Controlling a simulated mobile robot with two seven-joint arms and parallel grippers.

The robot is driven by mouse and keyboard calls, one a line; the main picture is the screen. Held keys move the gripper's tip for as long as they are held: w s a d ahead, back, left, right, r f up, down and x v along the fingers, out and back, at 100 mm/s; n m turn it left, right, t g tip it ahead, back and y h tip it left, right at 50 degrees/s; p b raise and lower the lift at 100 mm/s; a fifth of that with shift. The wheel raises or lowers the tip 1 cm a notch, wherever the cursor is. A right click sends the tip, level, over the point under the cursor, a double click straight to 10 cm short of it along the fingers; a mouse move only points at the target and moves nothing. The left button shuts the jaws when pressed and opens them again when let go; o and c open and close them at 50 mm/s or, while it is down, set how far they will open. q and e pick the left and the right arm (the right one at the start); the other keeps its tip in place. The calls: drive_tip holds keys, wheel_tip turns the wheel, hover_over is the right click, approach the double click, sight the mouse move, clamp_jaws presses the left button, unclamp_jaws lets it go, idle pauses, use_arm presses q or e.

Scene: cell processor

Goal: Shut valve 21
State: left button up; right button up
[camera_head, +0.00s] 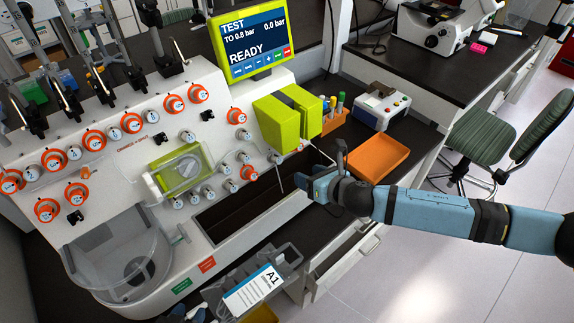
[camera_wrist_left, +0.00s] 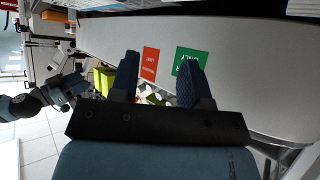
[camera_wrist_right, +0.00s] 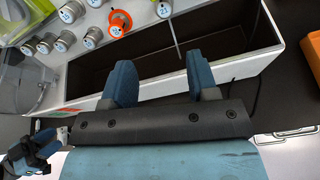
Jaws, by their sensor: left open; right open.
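The machine panel (camera_head: 120,165) carries many small numbered valves; some have orange rings and others are bare grey. I cannot make out for certain which is valve 21. In the right wrist view, one orange-ringed valve (camera_wrist_right: 118,22) and a grey knob (camera_wrist_right: 164,9) sit above the dark trough. The ringed valve also shows in the head view (camera_head: 249,173). My right gripper (camera_head: 318,172) is open and empty, over the trough's right end, apart from the valves. My left gripper (camera_wrist_left: 160,75) is open and empty, low before the panel's front face; only its tips show in the head view.
A display (camera_head: 252,40) reads READY, 0.0 bar. Yellow-green blocks (camera_head: 282,120) stand behind the trough (camera_head: 240,205). An orange tray (camera_head: 378,158) lies right of my right gripper. A clear round bowl (camera_head: 115,255) is at front left. A rack with an A1 card (camera_head: 253,290) is at front centre.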

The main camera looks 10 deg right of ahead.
sight(280, 161)
drive_tip(key=x, duration=1.3)
drive_tip(key=shift+w+d+f, duration=0.15)
drive_tip(key=shift+w+d, duration=0.05)
drive_tip(key=shift+w, duration=0.25)
